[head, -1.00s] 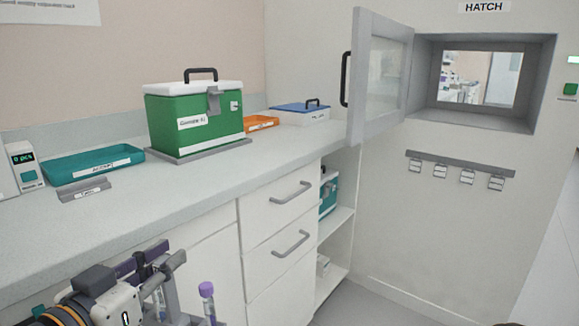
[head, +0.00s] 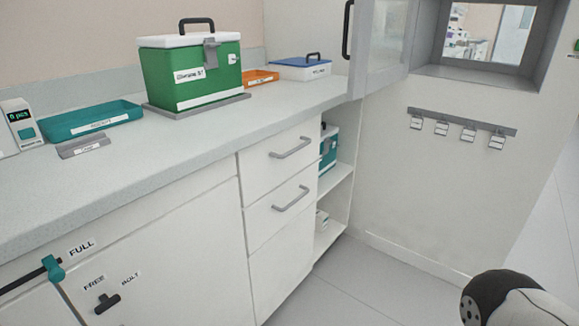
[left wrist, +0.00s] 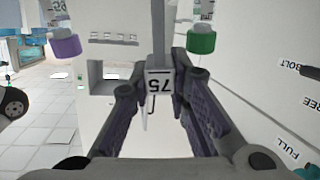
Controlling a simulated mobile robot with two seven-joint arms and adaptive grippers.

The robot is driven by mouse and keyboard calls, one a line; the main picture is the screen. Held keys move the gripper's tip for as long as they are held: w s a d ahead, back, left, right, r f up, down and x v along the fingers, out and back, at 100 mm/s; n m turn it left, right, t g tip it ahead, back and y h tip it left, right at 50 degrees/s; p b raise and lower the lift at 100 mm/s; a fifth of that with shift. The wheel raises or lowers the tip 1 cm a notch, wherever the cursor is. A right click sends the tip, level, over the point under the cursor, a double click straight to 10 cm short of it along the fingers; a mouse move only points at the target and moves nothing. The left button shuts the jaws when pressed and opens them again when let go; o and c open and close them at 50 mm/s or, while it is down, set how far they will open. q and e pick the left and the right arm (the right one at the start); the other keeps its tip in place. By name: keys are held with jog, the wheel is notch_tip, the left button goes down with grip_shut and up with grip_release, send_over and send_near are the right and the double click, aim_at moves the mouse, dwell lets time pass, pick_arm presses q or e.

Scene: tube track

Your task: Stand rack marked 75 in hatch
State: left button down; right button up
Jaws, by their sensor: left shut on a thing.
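The rack marked 75 (left wrist: 159,82) shows in the left wrist view, with its number label upside down and its grey bar running up between my fingers. A purple-capped tube (left wrist: 63,46) and a green-capped tube (left wrist: 201,40) show on either side of it. My left gripper (left wrist: 157,95) is shut on the rack. The hatch (head: 478,78) is a grey-framed wall opening at the upper right of the head view, with its glazed door (head: 382,40) swung open to the left. It also shows in the left wrist view (left wrist: 108,76), apart from the rack. My right gripper is not in view.
A hook rail (head: 462,122) hangs below the hatch. The counter (head: 150,165) holds a green box (head: 190,78), a teal tray (head: 90,120), an orange tray (head: 260,78) and a blue-lidded box (head: 300,68). The floor (head: 390,285) below the hatch looks clear.

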pick_arm(q)
jog(key=shift+s+r, duration=0.1)
jog(key=shift+s, duration=0.15)
jog(key=r, duration=0.1)
jog(key=r+p, duration=0.1)
jog(key=shift+w+r+p, duration=0.3)
jog(key=shift+r, duration=0.05)
notch_tip(320, 180, up, 12)
jog(key=w+m+t+h+p, duration=0.1)
jog(key=t+p, duration=0.1)
jog(key=p, duration=0.3)
jog(key=shift+w+d, duration=0.15)
jog(key=shift+w, duration=0.05)
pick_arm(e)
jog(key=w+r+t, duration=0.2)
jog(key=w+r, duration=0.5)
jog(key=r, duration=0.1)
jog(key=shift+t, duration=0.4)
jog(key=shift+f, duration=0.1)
